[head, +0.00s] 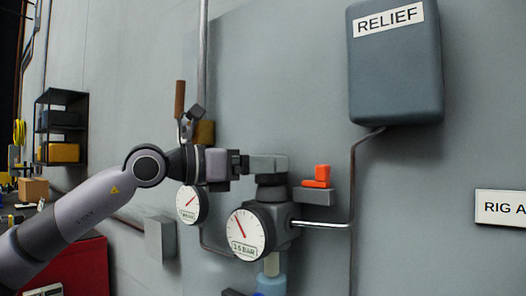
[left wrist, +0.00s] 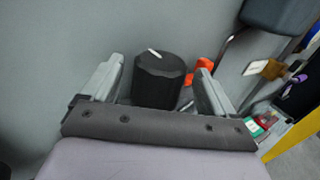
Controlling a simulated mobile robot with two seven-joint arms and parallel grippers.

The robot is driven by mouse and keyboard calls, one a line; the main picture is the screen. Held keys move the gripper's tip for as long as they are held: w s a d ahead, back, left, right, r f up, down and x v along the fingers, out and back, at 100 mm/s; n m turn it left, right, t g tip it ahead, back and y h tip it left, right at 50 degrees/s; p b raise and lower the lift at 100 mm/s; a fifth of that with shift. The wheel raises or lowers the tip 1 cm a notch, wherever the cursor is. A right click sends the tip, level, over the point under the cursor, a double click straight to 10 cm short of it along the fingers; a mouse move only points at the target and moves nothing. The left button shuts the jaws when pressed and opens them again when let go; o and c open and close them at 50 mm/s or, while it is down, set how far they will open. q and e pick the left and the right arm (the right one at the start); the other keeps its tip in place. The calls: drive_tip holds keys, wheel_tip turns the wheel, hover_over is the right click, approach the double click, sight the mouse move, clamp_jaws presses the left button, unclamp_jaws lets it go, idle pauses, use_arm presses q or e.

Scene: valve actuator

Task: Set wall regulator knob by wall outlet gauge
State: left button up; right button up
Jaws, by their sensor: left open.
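The regulator knob (left wrist: 157,82) is black and faceted, with a white mark on its top edge. It also shows in the head view (head: 271,192), below my left gripper. My left gripper (left wrist: 161,66) is open, with one finger on each side of the knob. Gaps show between the fingers and the knob. In the head view my left gripper (head: 268,165) partly hides the knob's top. A round white gauge (head: 247,234) on the regulator body has a red needle pointing up-left and a label that seems to read 3.5 BAR. My right gripper is out of view.
A second gauge (head: 188,204) is on the left behind my arm. An orange part (head: 318,177) sits on a grey bracket just right of the knob. A RELIEF box (head: 396,70) hangs above right. A pipe (head: 320,224) runs right from the regulator.

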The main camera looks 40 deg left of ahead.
use_arm(q)
drive_tip(key=shift+w+d, duration=0.1)
drive_tip(key=shift+w, duration=0.1)
drive_tip(key=c, duration=1.1)
drive_tip(key=shift+o, duration=0.2)
